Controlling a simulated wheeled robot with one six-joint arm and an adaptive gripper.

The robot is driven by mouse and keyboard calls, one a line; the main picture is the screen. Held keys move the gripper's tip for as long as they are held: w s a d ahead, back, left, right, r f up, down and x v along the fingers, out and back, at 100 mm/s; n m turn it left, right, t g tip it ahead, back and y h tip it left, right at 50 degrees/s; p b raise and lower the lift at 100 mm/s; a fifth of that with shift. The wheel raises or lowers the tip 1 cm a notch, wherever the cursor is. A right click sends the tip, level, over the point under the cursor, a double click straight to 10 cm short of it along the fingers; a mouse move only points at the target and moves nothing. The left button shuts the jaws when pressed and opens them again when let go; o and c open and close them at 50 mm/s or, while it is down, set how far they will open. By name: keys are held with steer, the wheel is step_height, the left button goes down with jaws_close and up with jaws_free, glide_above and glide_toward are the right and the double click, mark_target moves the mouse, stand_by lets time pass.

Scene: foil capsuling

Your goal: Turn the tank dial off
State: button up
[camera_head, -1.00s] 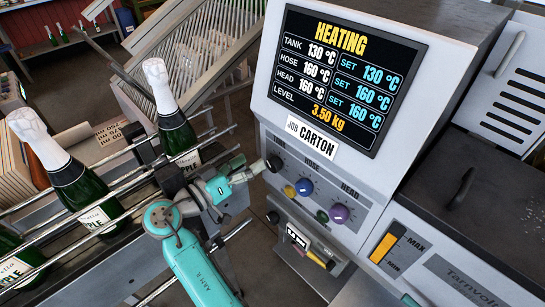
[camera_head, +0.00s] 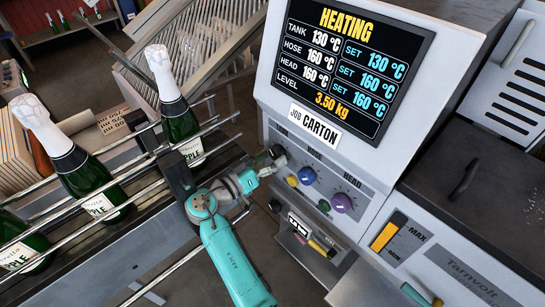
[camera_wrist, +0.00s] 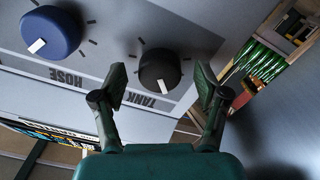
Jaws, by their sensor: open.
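In the head view the dial (camera_head: 277,152) is partly hidden by my gripper (camera_head: 262,167). In the wrist view my gripper (camera_wrist: 160,84) is open, one finger on each side of the dial. I cannot tell whether either finger touches it. The display (camera_head: 350,65) reads HEATING, with TANK 130 °C and SET 130 °C.
The blue hose dial (camera_head: 306,176) and purple head dial (camera_head: 341,203) sit further right on the panel. A yellow button (camera_head: 292,181) and a green one (camera_head: 324,205) lie below. Foil-topped bottles (camera_head: 179,119) stand between metal rails at left, close to my arm.

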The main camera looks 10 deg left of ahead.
steer(key=shift+w+d, duration=0.25)
steer(key=shift+w, duration=0.1)
steer(key=shift+c, duration=0.2)
steer(key=c, duration=1.1)
